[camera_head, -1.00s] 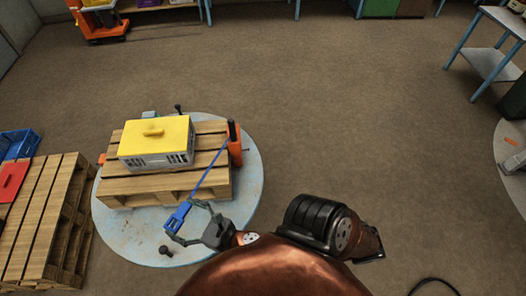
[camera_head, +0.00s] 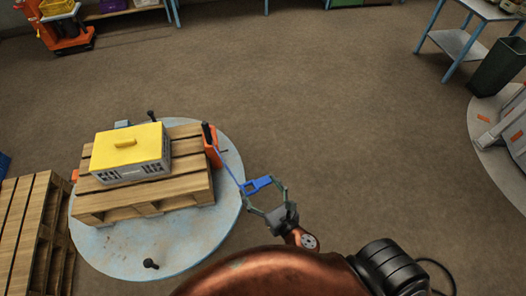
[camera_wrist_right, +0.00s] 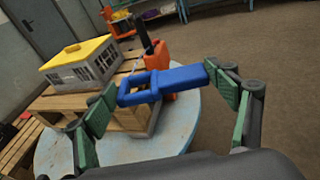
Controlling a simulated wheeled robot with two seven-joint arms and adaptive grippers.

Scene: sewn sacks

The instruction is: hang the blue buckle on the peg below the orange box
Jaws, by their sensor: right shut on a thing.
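The blue buckle (camera_head: 258,185) is held between the fingertips of my right gripper (camera_head: 264,190), just past the right edge of the round table. In the right wrist view the buckle (camera_wrist_right: 180,80) lies across the gap between the green finger pads, its open loop toward the left. A thin blue strap (camera_head: 228,170) runs from it to the orange box (camera_head: 213,152), which has a black handle on top, at the pallet's right side. A small dark peg (camera_head: 223,151) sticks out beside the box; it is hard to make out. The buckle is apart from it. My left gripper is out of view.
The wooden pallet (camera_head: 150,205) carries a grey crate with a yellow lid (camera_head: 127,146). Other dark pegs stand on the round table's (camera_head: 115,255) front (camera_head: 151,264) and at the back (camera_head: 152,115). Another pallet (camera_head: 30,215) is at left.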

